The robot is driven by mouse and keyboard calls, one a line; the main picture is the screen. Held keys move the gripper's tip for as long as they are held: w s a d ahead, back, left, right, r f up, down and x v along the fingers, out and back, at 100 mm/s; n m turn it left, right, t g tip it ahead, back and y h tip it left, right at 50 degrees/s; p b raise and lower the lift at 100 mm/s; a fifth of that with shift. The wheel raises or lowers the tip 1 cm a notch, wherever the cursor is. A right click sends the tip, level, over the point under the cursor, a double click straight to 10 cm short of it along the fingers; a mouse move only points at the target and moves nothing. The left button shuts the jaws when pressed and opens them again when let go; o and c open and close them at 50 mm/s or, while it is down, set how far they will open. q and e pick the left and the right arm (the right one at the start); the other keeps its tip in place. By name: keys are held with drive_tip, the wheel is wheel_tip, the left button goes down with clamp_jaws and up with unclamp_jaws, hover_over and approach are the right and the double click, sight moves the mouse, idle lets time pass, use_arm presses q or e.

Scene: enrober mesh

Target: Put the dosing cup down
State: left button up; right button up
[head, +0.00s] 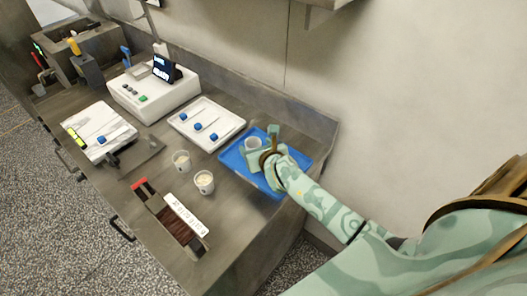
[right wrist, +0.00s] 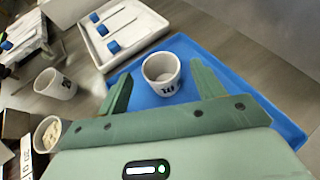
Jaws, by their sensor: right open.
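A small white cup (head: 253,143), which I take for the dosing cup, stands upright on the blue tray (head: 233,161). In the right wrist view the cup (right wrist: 162,73) has a dark mark on its side and looks empty inside. My right gripper (head: 262,146) is over the blue tray at the cup. In the right wrist view my right gripper (right wrist: 160,88) is open, with one finger on each side of the cup and a visible gap to each. My left gripper is not in view.
Two white cups with pale contents, one (head: 182,161) and another (head: 204,182), stand left of the blue tray. A white tray (head: 232,120) with blue-ended tools lies behind. A white machine (head: 135,103) with a dark display stands farther back. A dark brown rack (head: 172,222) lies near the front edge.

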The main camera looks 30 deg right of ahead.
drive_tip(key=p+v, duration=0.1)
drive_tip(key=v, duration=0.9)
drive_tip(key=shift+s, duration=0.3)
drive_tip(key=shift+r, duration=0.15)
